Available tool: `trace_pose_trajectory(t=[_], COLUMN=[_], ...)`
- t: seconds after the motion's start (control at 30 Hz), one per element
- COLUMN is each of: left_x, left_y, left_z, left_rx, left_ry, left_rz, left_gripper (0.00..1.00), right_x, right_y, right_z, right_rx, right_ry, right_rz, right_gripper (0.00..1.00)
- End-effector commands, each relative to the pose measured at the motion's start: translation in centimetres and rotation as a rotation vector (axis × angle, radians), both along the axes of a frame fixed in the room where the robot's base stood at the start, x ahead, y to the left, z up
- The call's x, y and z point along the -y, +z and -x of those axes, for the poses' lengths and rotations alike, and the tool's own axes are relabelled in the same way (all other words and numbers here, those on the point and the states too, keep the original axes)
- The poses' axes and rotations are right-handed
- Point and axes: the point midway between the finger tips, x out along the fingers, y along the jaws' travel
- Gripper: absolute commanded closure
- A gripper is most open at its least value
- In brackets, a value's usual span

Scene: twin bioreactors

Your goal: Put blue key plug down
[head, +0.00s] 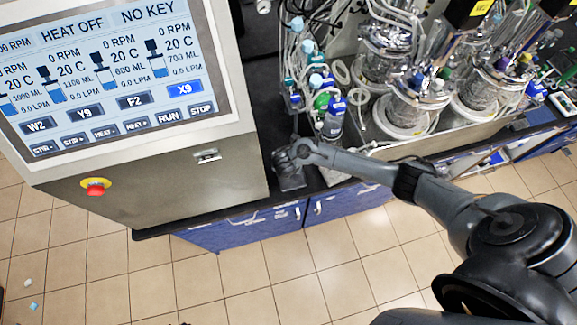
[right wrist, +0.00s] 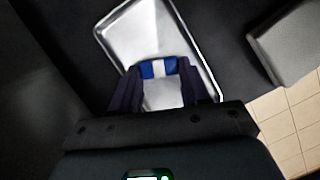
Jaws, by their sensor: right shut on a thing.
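My right gripper (right wrist: 160,75) is shut on the blue key plug (right wrist: 146,70), which shows blue with a white band between the two fingers in the right wrist view. A shiny metal tray (right wrist: 118,24) lies beyond and below the fingers. I cannot tell whether the plug touches the tray. In the head view my right gripper (head: 288,170) points down over the dark bench, right of the control cabinet, and the plug is hidden there. My left gripper is not in view.
The control cabinet (head: 150,178) has a screen (head: 100,70) reading "NO KEY", a small socket (head: 207,155) and a red stop button (head: 96,188). Glass reactors (head: 405,105) and tubed bottles (head: 333,120) stand close behind my right arm. Small bits (head: 34,305) lie on the tiled floor.

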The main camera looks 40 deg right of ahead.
Motion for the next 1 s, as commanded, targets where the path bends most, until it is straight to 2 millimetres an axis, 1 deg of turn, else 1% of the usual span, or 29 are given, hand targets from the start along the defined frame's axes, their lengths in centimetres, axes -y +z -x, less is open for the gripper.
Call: trace_pose_trajectory(t=[0.3,0.33,0.47,0.77,0.93,1.0], left_x=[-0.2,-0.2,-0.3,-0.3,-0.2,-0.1], left_y=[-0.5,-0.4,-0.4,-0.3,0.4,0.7], left_z=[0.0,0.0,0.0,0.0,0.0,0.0], left_rx=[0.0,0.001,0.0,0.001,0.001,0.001], left_ry=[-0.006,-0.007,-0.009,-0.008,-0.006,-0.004], left_rz=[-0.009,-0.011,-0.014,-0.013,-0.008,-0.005], left_gripper=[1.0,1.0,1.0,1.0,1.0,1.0], right_x=[0.0,0.0,0.0,0.0,-0.2,-0.5], right_y=[-0.6,-0.5,-0.5,-0.4,0.7,1.5], right_z=[0.0,0.0,0.0,0.0,0.1,0.4], right_rx=[0.0,0.0,0.0,0.0,0.0,0.0], right_ry=[-0.001,-0.001,-0.001,-0.001,0.0,0.001], right_rz=[0.0,0.0,0.0,0.0,-0.003,-0.003], right_gripper=[0.97,0.5,0.3,0.29,0.29,0.29])
